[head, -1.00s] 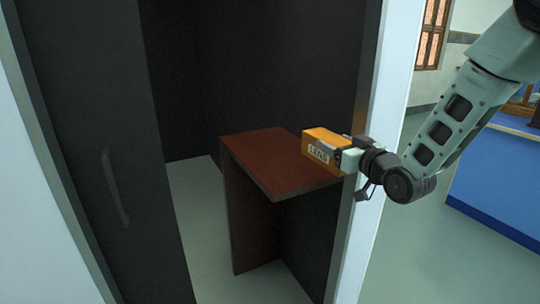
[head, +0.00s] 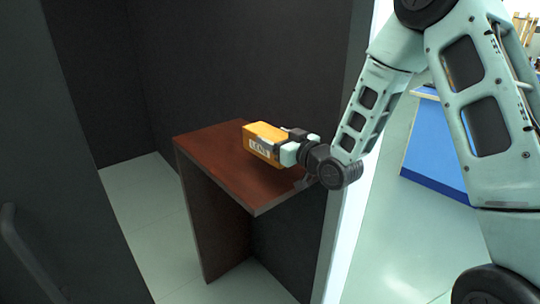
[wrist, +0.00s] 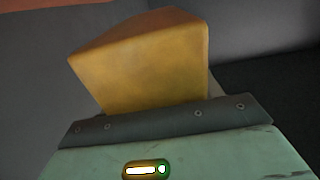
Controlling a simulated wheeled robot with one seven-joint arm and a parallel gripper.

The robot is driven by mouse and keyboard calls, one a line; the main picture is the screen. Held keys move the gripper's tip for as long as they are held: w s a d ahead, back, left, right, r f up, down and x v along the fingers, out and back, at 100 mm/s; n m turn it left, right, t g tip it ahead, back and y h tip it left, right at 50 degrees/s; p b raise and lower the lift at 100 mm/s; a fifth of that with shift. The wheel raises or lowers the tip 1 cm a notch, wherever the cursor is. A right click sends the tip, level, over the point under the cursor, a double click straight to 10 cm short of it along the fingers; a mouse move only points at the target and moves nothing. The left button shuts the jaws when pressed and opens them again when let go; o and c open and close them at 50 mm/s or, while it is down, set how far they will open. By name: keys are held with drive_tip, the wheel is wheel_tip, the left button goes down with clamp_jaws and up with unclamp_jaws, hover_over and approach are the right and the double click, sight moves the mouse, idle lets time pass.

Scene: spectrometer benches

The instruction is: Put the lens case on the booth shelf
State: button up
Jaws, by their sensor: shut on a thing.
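The lens case (head: 262,138) is an orange-yellow box with a pale label on its front side. In the head view my gripper (head: 285,148) is shut on its right end. The case is over the booth shelf (head: 215,150), a reddish-brown board on an upright side panel inside the dark booth. I cannot tell whether the case touches the board or hangs just above it. In the wrist view the case (wrist: 145,60) stands out beyond the gripper's dark edge, and the fingertips are hidden.
The booth's white door post (head: 340,235) is close to my arm on the right. A dark door with a handle (head: 25,250) stands at the left. A blue bench (head: 440,150) is outside at the right. The shelf's left and front parts are bare.

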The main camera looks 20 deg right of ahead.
drive_tip(key=shift+f, duration=2.35)
drive_tip(key=shift+f, duration=0.1)
drive_tip(key=shift+f+b, duration=0.1)
drive_tip(key=shift+b, duration=0.2)
drive_tip(key=o, duration=1.2)
